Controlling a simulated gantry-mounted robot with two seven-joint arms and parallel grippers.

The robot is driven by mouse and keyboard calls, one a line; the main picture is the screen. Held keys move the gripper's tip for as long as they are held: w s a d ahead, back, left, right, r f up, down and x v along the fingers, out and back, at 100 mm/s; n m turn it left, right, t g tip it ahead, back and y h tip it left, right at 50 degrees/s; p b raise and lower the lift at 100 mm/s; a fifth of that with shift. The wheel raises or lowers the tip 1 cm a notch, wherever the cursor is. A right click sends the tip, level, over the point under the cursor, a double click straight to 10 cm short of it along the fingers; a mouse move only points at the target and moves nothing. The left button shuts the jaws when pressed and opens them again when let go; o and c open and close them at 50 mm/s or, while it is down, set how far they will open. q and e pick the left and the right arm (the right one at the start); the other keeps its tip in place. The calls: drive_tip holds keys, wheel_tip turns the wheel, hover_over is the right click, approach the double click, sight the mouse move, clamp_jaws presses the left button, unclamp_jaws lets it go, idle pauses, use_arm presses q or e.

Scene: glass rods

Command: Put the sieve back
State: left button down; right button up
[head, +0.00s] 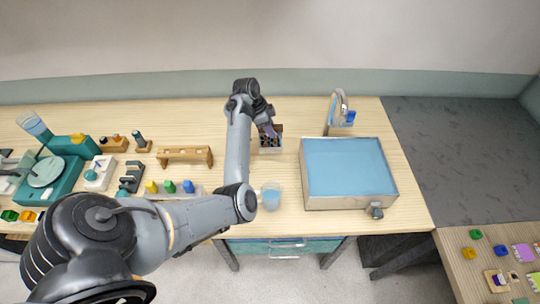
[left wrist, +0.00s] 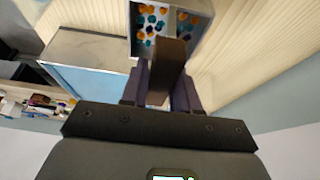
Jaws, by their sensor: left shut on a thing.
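My left gripper (head: 268,130) reaches over the table to a small box left of the water basin. In the left wrist view its purple fingers (left wrist: 162,85) are shut on a brown wooden handle (left wrist: 172,62), which looks like the sieve's handle. Beyond the handle is a light-walled box (left wrist: 133,38) with orange, teal and dark blue round pieces inside. The box also shows in the head view (head: 271,151), partly covered by the gripper. I cannot tell where the sieve ends and the box begins. My right gripper is not in view.
The basin of blue water (head: 347,166) stands right of the box, with a tap (head: 340,104) behind it. A clear cup (head: 271,198) stands in front, near my left forearm. A wooden rack (head: 185,155) and coloured small items stand to the left.

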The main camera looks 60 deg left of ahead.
use_arm(q)
hover_over(270, 144)
wheel_tip(270, 144, down, 4)
drive_tip(key=shift+s+d+f, duration=0.1)
drive_tip(key=shift+f+p, duration=0.3)
drive_tip(key=shift+f, duration=2.1)
drive_tip(key=shift+f, duration=0.1)
drive_tip(key=c, duration=0.8)
unclamp_jaws()
drive_tip(key=shift+f, duration=0.1)
drive_tip(key=shift+c, duration=0.2)
